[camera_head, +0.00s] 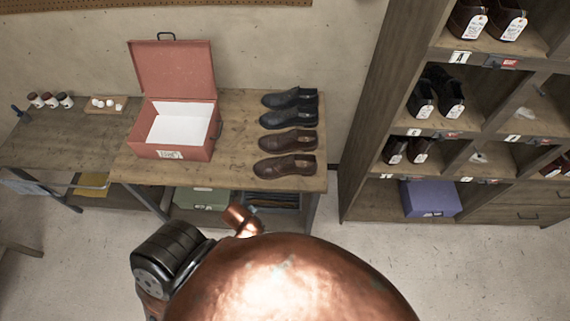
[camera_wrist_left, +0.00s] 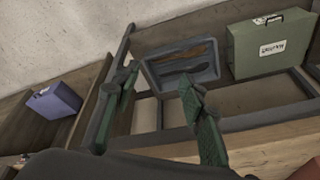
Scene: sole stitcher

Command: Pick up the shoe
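On the wooden table in the head view, a pair of black shoes lies at the back: one shoe (camera_head: 289,97) and the other (camera_head: 287,118). In front of them lie two brown shoes, one behind (camera_head: 287,140) and one nearest the front edge (camera_head: 285,166). My left gripper (camera_wrist_left: 158,76) shows in the left wrist view with its two green fingers spread and nothing between them. A grey tray with dark contents (camera_wrist_left: 180,66) appears beyond the fingers. The head view does not show the left gripper's fingers. My right gripper is in neither view.
An open red box (camera_head: 172,152) with white lining stands left of the shoes. Under the table are a green box (camera_head: 201,198) and a tray. A shelf with tagged shoes and a purple box (camera_head: 431,198) stands right. Small jars (camera_head: 50,100) stand far left.

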